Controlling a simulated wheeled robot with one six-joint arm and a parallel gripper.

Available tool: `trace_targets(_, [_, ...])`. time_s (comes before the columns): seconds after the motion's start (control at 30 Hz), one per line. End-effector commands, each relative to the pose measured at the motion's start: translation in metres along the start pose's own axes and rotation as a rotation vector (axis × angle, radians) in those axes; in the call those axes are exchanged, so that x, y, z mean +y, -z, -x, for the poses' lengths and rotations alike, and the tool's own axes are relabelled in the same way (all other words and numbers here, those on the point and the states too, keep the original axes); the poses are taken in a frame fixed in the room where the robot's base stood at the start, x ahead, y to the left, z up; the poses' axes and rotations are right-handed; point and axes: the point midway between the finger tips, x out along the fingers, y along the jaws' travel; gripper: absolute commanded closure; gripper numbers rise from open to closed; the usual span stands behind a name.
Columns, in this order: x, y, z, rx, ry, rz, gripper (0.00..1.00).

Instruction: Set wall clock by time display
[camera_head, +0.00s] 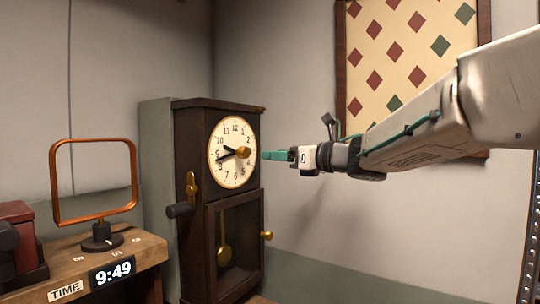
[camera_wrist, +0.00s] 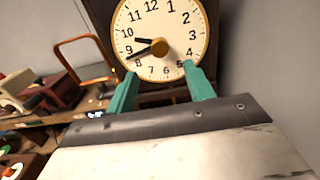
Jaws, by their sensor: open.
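The clock (camera_head: 194,135) is a dark wooden case with a round cream dial (camera_head: 226,172). A brass knob (camera_head: 243,153) stands out from the dial's centre, and also shows in the wrist view (camera_wrist: 160,47). The short black hand (camera_wrist: 144,41) points between 9 and 10; the longer one (camera_wrist: 139,53) points near 8. The time display (camera_head: 112,272) reads 9:49. My gripper (camera_head: 264,155) is at the dial's right, its teal fingers pointing at the knob. In the wrist view my gripper (camera_wrist: 161,70) is open and empty, fingertips below the knob and apart.
A copper-framed stand (camera_head: 90,224) sits on the wooden counter (camera_head: 150,247) left of the clock, above a TIME label (camera_head: 66,291). A dark crank handle (camera_head: 180,209) sticks out at the clock's left. A diamond-patterned panel (camera_head: 405,60) hangs on the wall behind my arm.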

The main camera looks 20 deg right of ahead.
Motion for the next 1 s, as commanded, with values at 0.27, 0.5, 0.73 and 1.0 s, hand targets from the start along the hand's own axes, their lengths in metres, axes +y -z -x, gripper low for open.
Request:
trace_targets(0.27, [0.001,0.0,-0.023,0.0,-0.003,-0.003,0.47])
trace_targets(0.5, [0.0,0.0,-0.047,0.0,-0.001,-0.003,0.47])
trace_targets(0.73, [0.0,0.0,-0.07,0.001,-0.002,-0.004,0.47])
trace_targets(1.0, [0.0,0.0,-0.095,0.0,-0.001,-0.004,0.47])
